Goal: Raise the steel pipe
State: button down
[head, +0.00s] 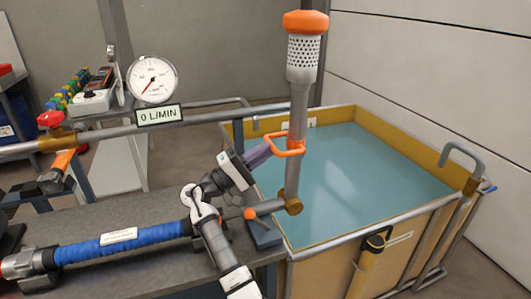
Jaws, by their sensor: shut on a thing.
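The steel pipe (302,95) stands almost upright over the near left edge of the water tank. It has a perforated strainer section and an orange cap (306,20) on top. Its lower end meets a brass elbow joint (291,203). An orange handle loop (287,146) sticks out to the left of the pipe at mid height. My gripper (262,153) is at this loop and shut on it. The fingertips are partly hidden at the loop.
The open tank (440,203) with blue water fills the right side. A flow gauge (152,79) reading 0 L/MIN stands at left. A blue-sleeved hose (122,240) lies on the grey bench. A small orange-knobbed lever (249,213) sits near the elbow.

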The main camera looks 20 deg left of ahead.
jog(key=shift+w+d+f+g, duration=0.15)
jog(key=shift+d+f+g, duration=0.25)
jog(key=shift+f, duration=0.4)
jog(key=c, duration=1.4)
grip_release()
jog(key=shift+w+d+f, duration=0.1)
jog(key=shift+w+d, duration=0.05)
jog(key=shift+c, duration=0.2)
jog(key=shift+a+r+t, duration=0.2)
jog(key=shift+t, duration=0.1)
jog(key=s+a+b, duration=0.3)
jog(key=s+a, duration=0.5)
jog(key=a, duration=0.2)
jog(key=shift+a+f, duration=0.15)
jog(key=shift+a, duration=0.2)
jog(key=shift+w+y, duration=0.1)
jog(key=shift+y, duration=0.2)
